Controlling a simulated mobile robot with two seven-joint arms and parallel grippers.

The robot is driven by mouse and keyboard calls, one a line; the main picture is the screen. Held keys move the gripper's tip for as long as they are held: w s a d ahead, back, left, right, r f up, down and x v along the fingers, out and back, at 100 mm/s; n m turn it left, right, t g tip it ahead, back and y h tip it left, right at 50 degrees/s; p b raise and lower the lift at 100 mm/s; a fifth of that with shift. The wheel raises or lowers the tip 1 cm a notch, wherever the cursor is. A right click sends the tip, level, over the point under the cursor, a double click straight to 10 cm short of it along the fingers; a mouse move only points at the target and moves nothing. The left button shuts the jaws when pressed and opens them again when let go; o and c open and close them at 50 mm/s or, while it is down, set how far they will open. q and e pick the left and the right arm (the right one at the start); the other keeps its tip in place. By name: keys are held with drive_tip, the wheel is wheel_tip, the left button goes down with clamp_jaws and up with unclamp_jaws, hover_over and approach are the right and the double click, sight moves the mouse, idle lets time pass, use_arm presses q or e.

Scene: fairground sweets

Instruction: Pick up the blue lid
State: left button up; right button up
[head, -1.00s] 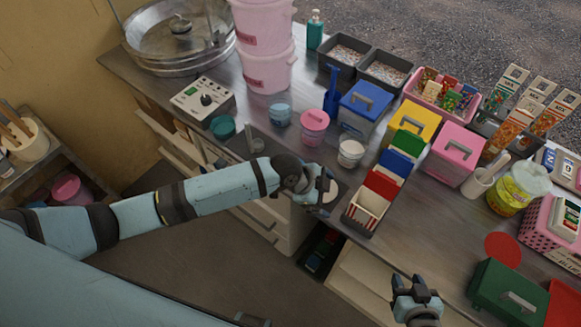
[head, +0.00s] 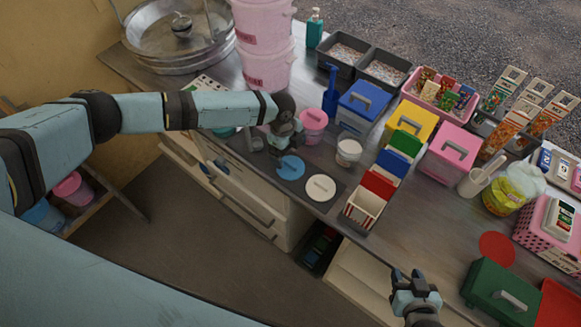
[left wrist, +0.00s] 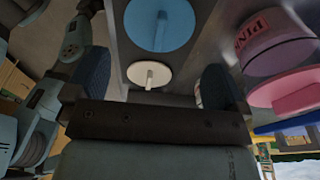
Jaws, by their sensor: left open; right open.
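The round blue lid (head: 290,167) lies flat on a dark mat at the counter's front edge, beside a round white lid (head: 320,187). My left gripper (head: 288,146) is open and empty, just behind the blue lid in the head view, with its fingers close to the lid's far edge. My right gripper (head: 415,285) is open and empty near the counter's front edge.
A pink lidded tub (head: 313,125) and a white tub (head: 348,152) stand close to the left gripper. The blue lidded box (head: 362,103) and the tray with red, blue and green dividers (head: 365,205) are to the right.

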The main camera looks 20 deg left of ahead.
sight(290, 164)
use_arm(q)
drive_tip(key=shift+f, duration=0.8)
drive_tip(key=f+b, duration=0.4)
drive_tip(key=f, duration=0.1)
drive_tip(key=shift+s+d+f, duration=0.15)
drive_tip(key=shift+s+d, duration=0.05)
drive_tip(key=shift+d, duration=0.15)
drive_tip(key=c, duration=0.6)
